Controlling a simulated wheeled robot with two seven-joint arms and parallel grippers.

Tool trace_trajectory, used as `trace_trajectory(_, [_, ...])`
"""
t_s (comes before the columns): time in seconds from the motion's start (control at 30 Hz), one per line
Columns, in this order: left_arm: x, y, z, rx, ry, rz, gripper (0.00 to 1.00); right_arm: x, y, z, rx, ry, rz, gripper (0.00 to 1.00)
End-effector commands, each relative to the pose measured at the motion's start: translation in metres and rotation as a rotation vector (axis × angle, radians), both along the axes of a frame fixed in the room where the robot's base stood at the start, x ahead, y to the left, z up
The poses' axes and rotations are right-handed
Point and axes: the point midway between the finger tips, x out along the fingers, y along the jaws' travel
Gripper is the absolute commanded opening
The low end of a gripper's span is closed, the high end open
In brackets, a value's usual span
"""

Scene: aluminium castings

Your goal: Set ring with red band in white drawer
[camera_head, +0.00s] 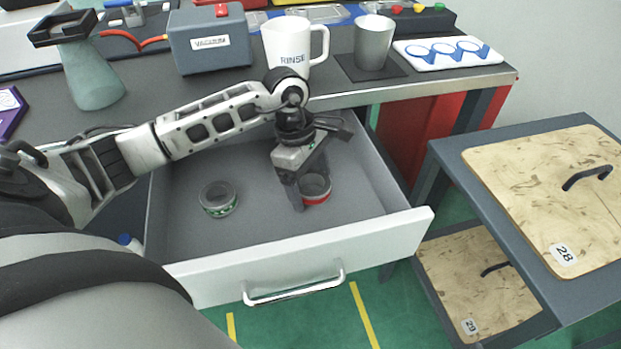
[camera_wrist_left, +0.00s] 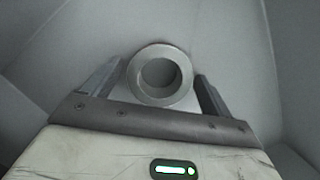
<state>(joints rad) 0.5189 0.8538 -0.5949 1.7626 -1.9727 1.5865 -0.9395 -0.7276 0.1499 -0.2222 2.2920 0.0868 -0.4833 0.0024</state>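The ring with the red band (camera_head: 316,196) is inside the white drawer (camera_head: 300,261), right of the middle, and looks to rest on its floor. My left gripper (camera_head: 312,186) reaches down into the drawer over this ring. In the left wrist view the grey ring (camera_wrist_left: 160,101) lies between my two fingers (camera_wrist_left: 160,72), with a narrow gap at the left side. The fingers look open around it. The red band does not show in that view. The drawer stands pulled open. My right gripper is not in view.
Another ring with a green band (camera_head: 219,207) lies in the drawer's left part. On the bench above stand a RINSE mug (camera_head: 285,42), a grey cup (camera_head: 374,45), a vacuum box (camera_head: 209,42) and a flask (camera_head: 92,77). A cart with a wooden lid (camera_head: 550,190) is at right.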

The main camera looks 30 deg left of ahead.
Motion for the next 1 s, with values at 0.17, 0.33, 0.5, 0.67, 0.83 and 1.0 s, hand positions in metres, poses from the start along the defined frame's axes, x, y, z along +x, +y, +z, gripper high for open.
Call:
trace_trajectory(0.17, [0.001,0.002,0.010,0.000,-0.002,0.000,0.85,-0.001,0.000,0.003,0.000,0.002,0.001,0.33])
trace_trajectory(0.33, [0.001,0.010,0.042,0.001,-0.006,-0.001,0.85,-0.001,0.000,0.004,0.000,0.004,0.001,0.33])
trace_trajectory(0.5, [0.000,0.018,0.079,0.001,-0.006,0.001,0.85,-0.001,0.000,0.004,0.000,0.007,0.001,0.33])
trace_trajectory(0.67, [-0.001,0.024,0.104,0.000,-0.003,0.000,0.85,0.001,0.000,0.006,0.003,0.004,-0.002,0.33])
trace_trajectory(0.83, [-0.002,0.027,0.118,-0.001,-0.001,0.000,0.85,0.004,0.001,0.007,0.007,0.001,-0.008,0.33])
trace_trajectory(1.0, [-0.002,0.028,0.120,0.000,0.000,0.000,0.85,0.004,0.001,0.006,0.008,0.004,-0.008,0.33])
